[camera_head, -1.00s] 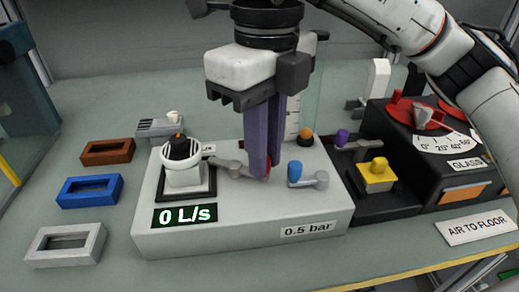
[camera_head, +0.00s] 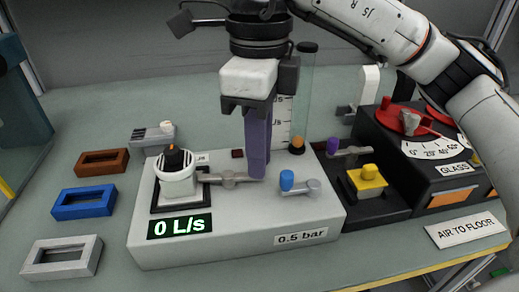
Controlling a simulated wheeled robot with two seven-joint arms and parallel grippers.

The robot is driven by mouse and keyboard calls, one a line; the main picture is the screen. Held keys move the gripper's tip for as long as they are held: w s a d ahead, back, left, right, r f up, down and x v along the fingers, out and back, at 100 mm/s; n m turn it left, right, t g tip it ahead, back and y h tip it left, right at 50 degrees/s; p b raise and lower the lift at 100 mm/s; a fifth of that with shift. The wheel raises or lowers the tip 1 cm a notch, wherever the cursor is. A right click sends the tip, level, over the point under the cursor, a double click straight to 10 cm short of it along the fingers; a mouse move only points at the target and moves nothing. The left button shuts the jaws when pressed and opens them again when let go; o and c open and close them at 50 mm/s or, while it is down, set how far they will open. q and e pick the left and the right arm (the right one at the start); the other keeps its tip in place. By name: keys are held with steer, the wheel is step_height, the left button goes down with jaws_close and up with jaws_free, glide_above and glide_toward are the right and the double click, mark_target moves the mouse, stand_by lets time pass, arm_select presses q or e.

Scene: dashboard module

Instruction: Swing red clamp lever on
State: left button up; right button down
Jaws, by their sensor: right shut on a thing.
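My right gripper (camera_head: 257,174) reaches down from the upper right, its purple fingers closed and their tips low over the grey box (camera_head: 240,238). A grey lever arm (camera_head: 228,179) runs from beside the black-topped knob (camera_head: 178,170) to these fingertips. The red handle of the clamp lever does not show; the fingers hide what they grip at the end of this arm. A blue-knobbed lever (camera_head: 287,181) stands just right of the fingers, apart from them. My left gripper is out of view.
A purple-knobbed lever (camera_head: 333,146), a yellow knob (camera_head: 369,173) and a black gauge box (camera_head: 400,135) stand to the right. A clear tube (camera_head: 304,95) rises behind the gripper. Brown (camera_head: 102,161), blue (camera_head: 86,203) and grey (camera_head: 62,257) frames lie to the left.

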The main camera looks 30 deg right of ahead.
steer(key=shift+r, duration=0.1)
steer(key=c, duration=1.7)
jaws_free()
step_height(320, 180, up, 10)
steer(key=p, duration=0.2)
steer(key=shift+r+p, duration=0.1)
steer(key=shift+p, duration=0.3)
